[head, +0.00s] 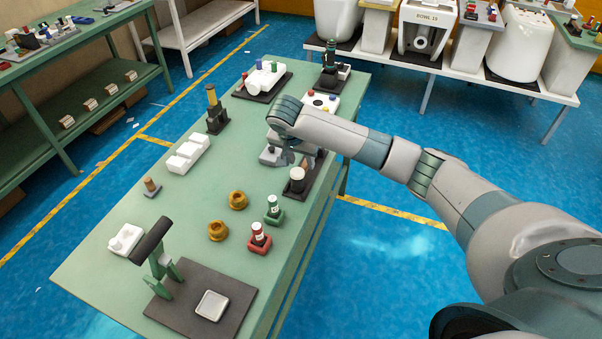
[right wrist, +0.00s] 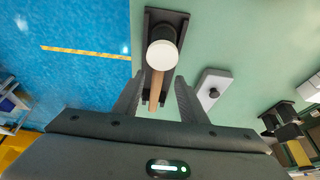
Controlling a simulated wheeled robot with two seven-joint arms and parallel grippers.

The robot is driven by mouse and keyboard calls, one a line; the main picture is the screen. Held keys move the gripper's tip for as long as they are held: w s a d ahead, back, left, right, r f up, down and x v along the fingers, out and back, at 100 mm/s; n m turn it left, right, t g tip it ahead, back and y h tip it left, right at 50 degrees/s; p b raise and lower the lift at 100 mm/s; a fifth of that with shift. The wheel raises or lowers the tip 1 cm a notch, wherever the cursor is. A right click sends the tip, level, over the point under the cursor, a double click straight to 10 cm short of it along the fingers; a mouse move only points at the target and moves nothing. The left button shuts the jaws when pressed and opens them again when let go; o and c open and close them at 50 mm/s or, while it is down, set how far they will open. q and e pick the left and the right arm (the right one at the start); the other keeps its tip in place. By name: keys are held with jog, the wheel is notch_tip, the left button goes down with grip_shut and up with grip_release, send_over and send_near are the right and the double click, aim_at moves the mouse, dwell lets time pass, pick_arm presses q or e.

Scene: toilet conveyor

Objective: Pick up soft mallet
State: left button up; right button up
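The soft mallet has a white round head (head: 297,174) and a wooden handle. It lies in a dark holder (right wrist: 178,20) near the right edge of the green table. In the right wrist view the white mallet head (right wrist: 162,55) is just ahead of my fingertips, and the wooden handle (right wrist: 154,92) runs back between them. My right gripper (right wrist: 158,82) is open, with one finger on each side of the handle and gaps visible. In the head view my right gripper (head: 290,158) is partly hidden by its own wrist, beside the mallet. My left gripper is not in view.
A pale block with a dark knob (right wrist: 213,88) lies close to my right finger. The table's middle is mostly clear.

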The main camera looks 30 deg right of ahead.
aim_at(304, 164)
jog(key=p+x, duration=0.2)
jog(key=x, duration=0.1)
jog(key=shift+d+f, duration=0.15)
jog(key=shift+d, duration=0.2)
jog(key=shift+w+d+f, duration=0.15)
jog(key=shift+w+f, duration=0.05)
jog(key=shift+f, duration=0.45)
grip_shut()
